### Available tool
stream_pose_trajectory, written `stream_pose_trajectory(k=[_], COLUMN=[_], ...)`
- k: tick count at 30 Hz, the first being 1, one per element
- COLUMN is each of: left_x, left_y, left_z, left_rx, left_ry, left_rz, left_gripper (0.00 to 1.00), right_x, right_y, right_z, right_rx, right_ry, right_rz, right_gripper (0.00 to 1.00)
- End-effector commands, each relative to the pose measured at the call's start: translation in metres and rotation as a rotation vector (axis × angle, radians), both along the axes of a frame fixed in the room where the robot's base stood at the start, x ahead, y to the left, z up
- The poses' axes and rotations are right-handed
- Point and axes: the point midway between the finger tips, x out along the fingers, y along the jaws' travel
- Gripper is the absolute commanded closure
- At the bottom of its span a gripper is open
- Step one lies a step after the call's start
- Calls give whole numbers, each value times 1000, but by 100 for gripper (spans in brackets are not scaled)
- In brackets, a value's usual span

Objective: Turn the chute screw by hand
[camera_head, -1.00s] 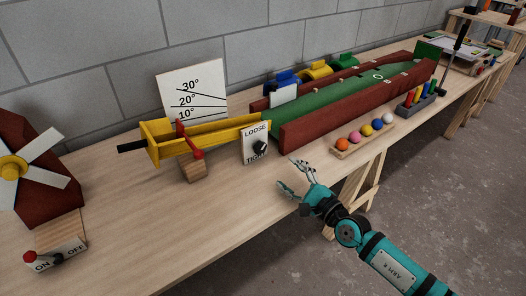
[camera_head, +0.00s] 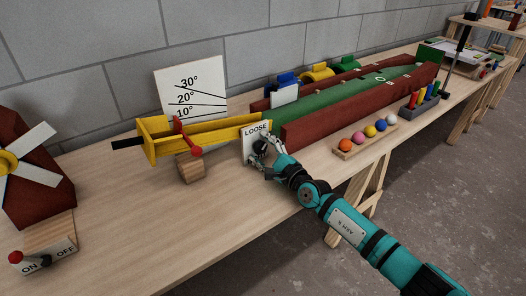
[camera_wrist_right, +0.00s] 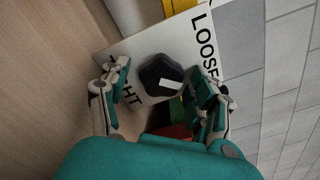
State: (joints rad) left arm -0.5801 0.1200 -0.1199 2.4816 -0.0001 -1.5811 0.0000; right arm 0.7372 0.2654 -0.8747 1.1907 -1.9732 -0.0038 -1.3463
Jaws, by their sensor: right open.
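The chute screw is a black knob (camera_wrist_right: 162,76) with a white pointer mark, on a white plate (camera_wrist_right: 130,50) lettered LOOSE and TIGHT. In the head view the plate (camera_head: 252,132) stands at the front end of the yellow chute (camera_head: 215,136), with the knob partly covered by my gripper. My right gripper (camera_head: 262,153) is open at the knob. In the right wrist view its fingers (camera_wrist_right: 158,92) stand on either side of the knob, with gaps between; I cannot tell whether either touches. My left gripper is not in view.
A ball rack (camera_head: 366,140) and the green lane (camera_head: 340,100) lie to the right.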

Motion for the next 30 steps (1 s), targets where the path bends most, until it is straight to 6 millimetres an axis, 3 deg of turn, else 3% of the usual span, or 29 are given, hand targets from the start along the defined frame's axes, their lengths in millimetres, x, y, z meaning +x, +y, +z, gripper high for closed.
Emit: stream_pose_trajectory(k=[4,17,30], left_x=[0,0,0], left_y=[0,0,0], left_z=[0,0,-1], left_rx=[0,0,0], left_ry=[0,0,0], left_rz=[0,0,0], left_gripper=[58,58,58], right_x=[0,0,0], right_y=[0,0,0], right_z=[0,0,-1], right_rx=[0,0,85], right_ry=[0,0,65], right_rz=[0,0,-1], right_gripper=[38,93,94])
